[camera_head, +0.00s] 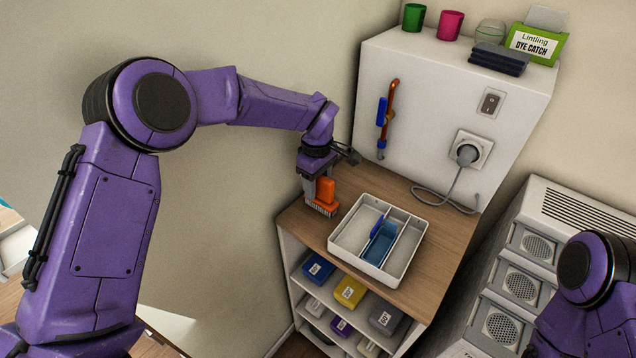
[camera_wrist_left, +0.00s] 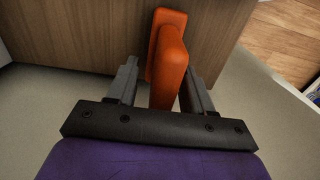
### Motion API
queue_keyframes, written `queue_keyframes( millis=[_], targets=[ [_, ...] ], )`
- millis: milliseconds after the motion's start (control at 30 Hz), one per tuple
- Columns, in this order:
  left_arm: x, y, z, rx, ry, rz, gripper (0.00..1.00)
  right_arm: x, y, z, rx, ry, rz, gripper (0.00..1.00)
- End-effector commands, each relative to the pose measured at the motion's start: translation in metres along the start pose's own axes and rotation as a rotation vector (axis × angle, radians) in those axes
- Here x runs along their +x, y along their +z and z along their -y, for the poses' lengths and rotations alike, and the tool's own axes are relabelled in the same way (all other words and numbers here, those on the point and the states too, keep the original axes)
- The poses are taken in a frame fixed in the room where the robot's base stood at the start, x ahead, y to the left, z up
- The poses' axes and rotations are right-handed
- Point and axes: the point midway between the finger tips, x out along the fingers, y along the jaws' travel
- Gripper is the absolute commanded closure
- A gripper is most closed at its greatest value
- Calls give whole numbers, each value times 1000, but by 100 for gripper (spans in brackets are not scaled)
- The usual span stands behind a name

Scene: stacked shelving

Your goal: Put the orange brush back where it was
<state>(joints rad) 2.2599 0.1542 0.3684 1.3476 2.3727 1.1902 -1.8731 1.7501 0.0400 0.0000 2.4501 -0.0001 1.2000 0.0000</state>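The orange brush (camera_head: 325,190) has an orange body above pale bristles. In the head view it is upright with its bristles down, at the left edge of the wooden top (camera_head: 420,283). My left gripper (camera_head: 318,180) reaches it from above and behind. I cannot tell whether the bristles touch the wood. My right arm shows at the lower right, its gripper out of view.
A white divided tray (camera_head: 345,247) with blue items stands right of the brush. A cable (camera_head: 450,198) runs from a wall plug behind it. Boxes (camera_head: 349,292) fill the shelves below. Cups and a green carton (camera_head: 537,42) stand on the ledge above. Bare wood shows in front of the tray.

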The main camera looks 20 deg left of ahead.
Motion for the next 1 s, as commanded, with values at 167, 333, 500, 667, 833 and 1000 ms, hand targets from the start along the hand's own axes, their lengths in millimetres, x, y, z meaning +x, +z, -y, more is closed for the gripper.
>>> queue_keyframes(
  millis=[167,333,500,667,833,1000],
  targets=[
    [0,0,0,0,0,-1,49,0,0,0,0,0,0,48],
    [-13,-1,0,-1,3,0,49,2,1,0,0,0,0,48],
    [-55,-1,-1,-2,7,0,49,9,4,1,0,0,0,48],
    [-94,-1,0,-2,4,1,49,13,5,1,0,0,0,48],
    [-120,-1,0,-2,2,-1,49,13,6,1,0,0,0,48],
    [-125,0,0,-1,0,0,49,13,6,1,0,0,0,48]
  ],
)
